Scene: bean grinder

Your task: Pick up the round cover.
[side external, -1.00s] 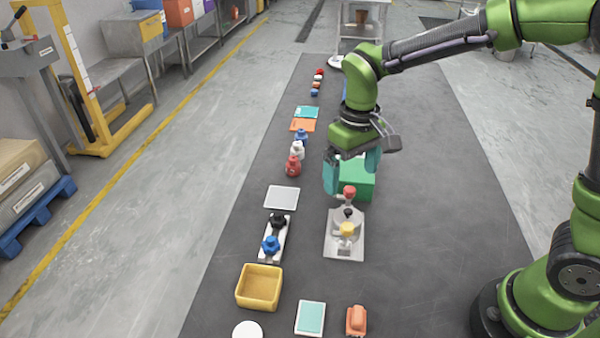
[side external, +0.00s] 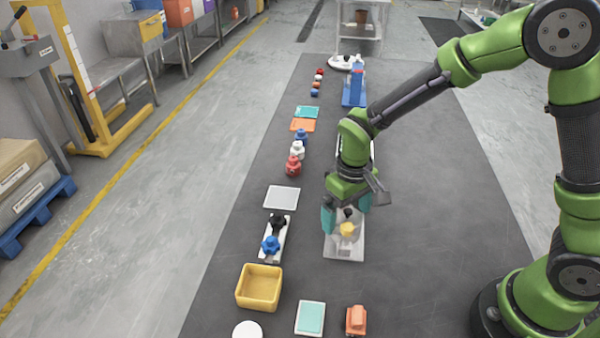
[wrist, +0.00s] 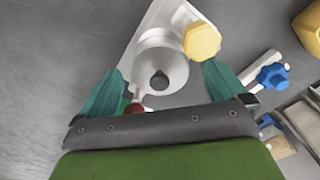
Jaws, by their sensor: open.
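A round silver cover (wrist: 150,62) with a small dark knob (wrist: 159,80) on top sits on the pale grinder base (wrist: 128,58). In the side view the dark knob (side external: 348,212) shows just below my wrist, while the cover is largely hidden by my gripper. My gripper (wrist: 163,82) is open, with one teal finger to each side of the knob and nothing held between them. The right finger is close to a yellow knob (wrist: 202,40), and a red knob (wrist: 135,108) lies near the left finger. I cannot tell whether the fingers touch the cover.
Left of the grinder are a strip with black and blue knobs (side external: 271,244), a grey-white plate (side external: 282,197) and a yellow bin (side external: 259,287). A teal-topped block (side external: 310,318), orange piece (side external: 356,320) and white disc (side external: 247,331) lie in front. The mat's right side is mostly clear.

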